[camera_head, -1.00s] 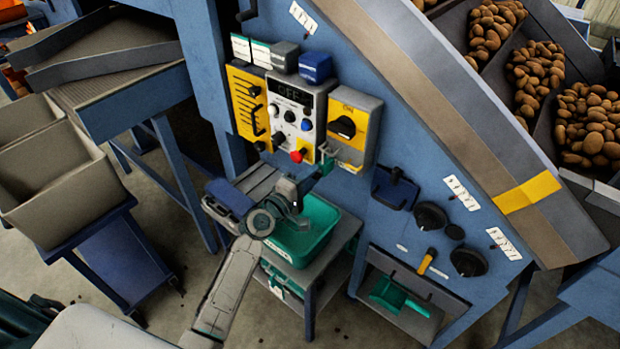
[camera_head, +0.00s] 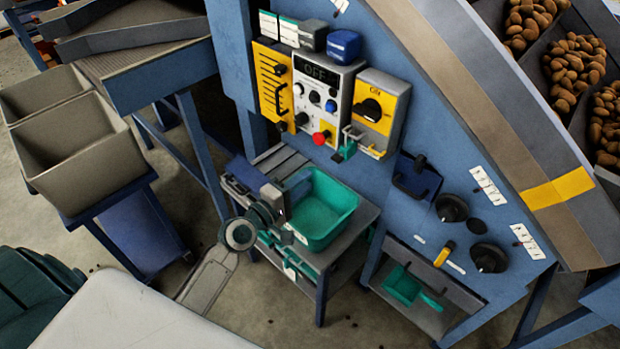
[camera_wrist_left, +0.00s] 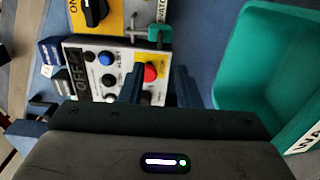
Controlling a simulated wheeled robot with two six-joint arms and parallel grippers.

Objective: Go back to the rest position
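My left gripper (camera_head: 279,203) is in front of the small side table, by the left side of the green tub (camera_head: 326,214). In the left wrist view its two dark fingers (camera_wrist_left: 158,82) stand apart with nothing between them. Beyond them is the control panel (camera_head: 318,101) with a red knob (camera_head: 321,137), clear of the gripper. The panel's display (camera_head: 316,72) reads OFF. A green piece (camera_head: 345,151) hangs at the metal bracket under the yellow switch box (camera_head: 381,105). My right gripper is not in view.
Grey bins (camera_head: 85,150) on a blue stand are at the left. The blue machine wall (camera_head: 440,110) rises behind the table. A low shelf with a green scoop (camera_head: 404,287) is at right. Open floor (camera_head: 345,330) lies in front.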

